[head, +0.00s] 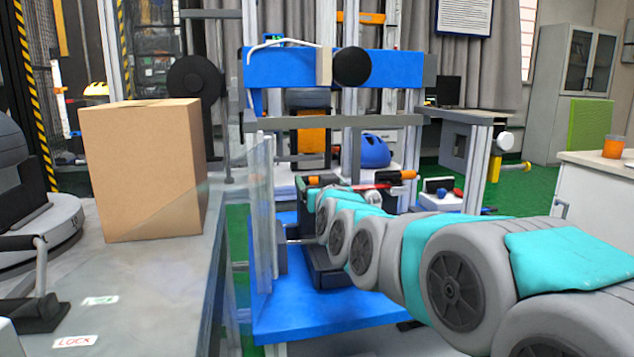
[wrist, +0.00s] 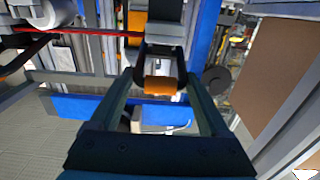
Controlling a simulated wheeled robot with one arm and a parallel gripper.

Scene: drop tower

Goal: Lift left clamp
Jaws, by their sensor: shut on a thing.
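My gripper (wrist: 160,84) is shut on the orange handle of a clamp, the left clamp (wrist: 158,86), which shows between its fingertips in the wrist view. In the head view my gripper is small and partly hidden behind my arm, at the drop tower. A small orange part of the left clamp (head: 313,180) shows there beside it. A second orange handle, on the right clamp (head: 405,175), sits farther right by a red bar. How the left clamp meets the tower is too small to tell.
The tower has a blue base plate (head: 330,318), a clear upright panel (head: 262,215) and a blue top beam (head: 290,68). A blue helmet (head: 374,150) lies behind. A cardboard box (head: 142,170) stands on the grey bench (head: 160,290) at left.

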